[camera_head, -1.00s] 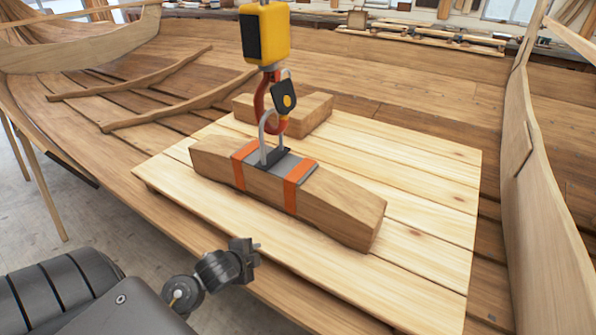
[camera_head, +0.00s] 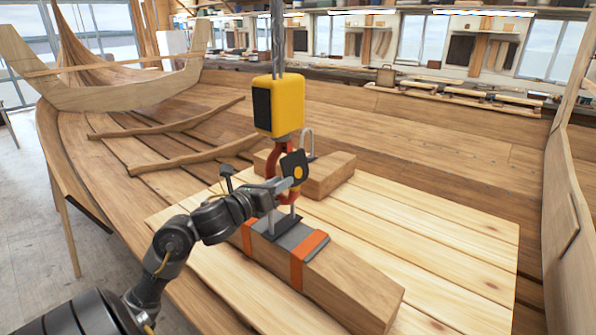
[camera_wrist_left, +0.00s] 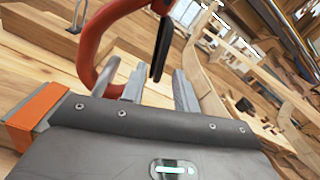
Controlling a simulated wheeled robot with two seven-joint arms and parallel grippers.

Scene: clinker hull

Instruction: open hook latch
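A red hook (camera_head: 274,165) hangs under a yellow hoist block (camera_head: 279,106). Its black latch (camera_head: 291,162) with a yellow round button (camera_head: 298,172) lies against the hook's right side. My left gripper (camera_head: 289,186) is just below the latch, in front of the hook, partly overlapping it. In the left wrist view, the two grey fingers (camera_wrist_left: 158,90) stand apart, with the black latch (camera_wrist_left: 163,42) just beyond the gap; contact cannot be told. The hook (camera_wrist_left: 92,45) curves to their left. The metal loop on the beam (camera_head: 293,212) is partly hidden. My right gripper is not in view.
The wooden beam (camera_head: 345,285) with orange straps (camera_head: 309,262) lies on a pale plank platform (camera_head: 440,240). A second wooden block (camera_head: 335,174) with a metal loop (camera_head: 308,140) stands behind the hook. The platform's right side is clear.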

